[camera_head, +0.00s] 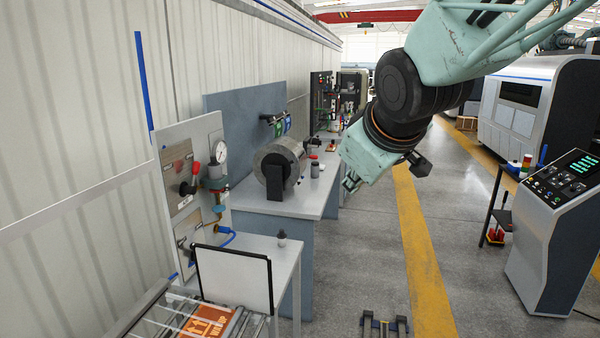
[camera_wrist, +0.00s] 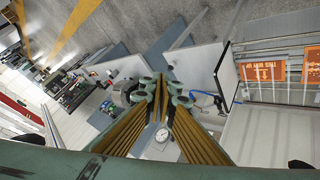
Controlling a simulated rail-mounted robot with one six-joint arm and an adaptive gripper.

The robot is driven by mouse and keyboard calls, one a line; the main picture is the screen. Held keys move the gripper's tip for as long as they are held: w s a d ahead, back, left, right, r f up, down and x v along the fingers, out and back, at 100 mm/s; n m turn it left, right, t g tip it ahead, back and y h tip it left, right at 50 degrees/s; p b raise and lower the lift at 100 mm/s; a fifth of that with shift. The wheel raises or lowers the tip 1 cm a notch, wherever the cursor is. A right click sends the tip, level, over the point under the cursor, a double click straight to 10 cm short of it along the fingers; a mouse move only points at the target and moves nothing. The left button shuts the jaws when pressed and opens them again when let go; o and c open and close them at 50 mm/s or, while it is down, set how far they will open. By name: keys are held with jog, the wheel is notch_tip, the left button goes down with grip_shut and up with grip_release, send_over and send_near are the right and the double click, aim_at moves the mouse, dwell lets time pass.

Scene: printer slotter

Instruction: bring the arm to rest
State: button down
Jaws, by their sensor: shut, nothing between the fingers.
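My arm's teal gripper (camera_head: 351,183) hangs in the upper middle of the head view, pointing down and left. It is in the air to the right of the grey workbench, apart from everything around it. In the wrist view my gripper (camera_wrist: 163,88) shows with its two fingers drawn together, shut and empty. The fingertips are small in the head view.
The workbench (camera_head: 305,195) holds a metal roller (camera_head: 278,165). A gauge panel (camera_head: 190,185) and a conveyor with an orange box (camera_head: 208,322) stand at the left. A control console (camera_head: 560,225) stands at the right. The floor aisle (camera_head: 390,260) between is mostly clear.

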jog(key=s+d+f+m+g+b, duration=0.1)
jog(key=s+d+f+m, duration=0.2)
jog(key=s, duration=0.9)
jog(key=s+d+f+m+g+b, duration=0.1)
jog(key=s+d+f+m+g, duration=0.1)
jog(key=s, duration=1.1)
jog(key=s+d+f+m+g+h+b, duration=0.1)
jog(key=s+d+f+m+g, duration=0.1)
jog(key=s, duration=1)
notch_tip(320, 180, down, 3)
jog(key=shift+s+d+r+m+b, duration=0.1)
jog(key=shift+s+d+m+b, duration=0.3)
jog(key=shift+d+m, duration=0.65)
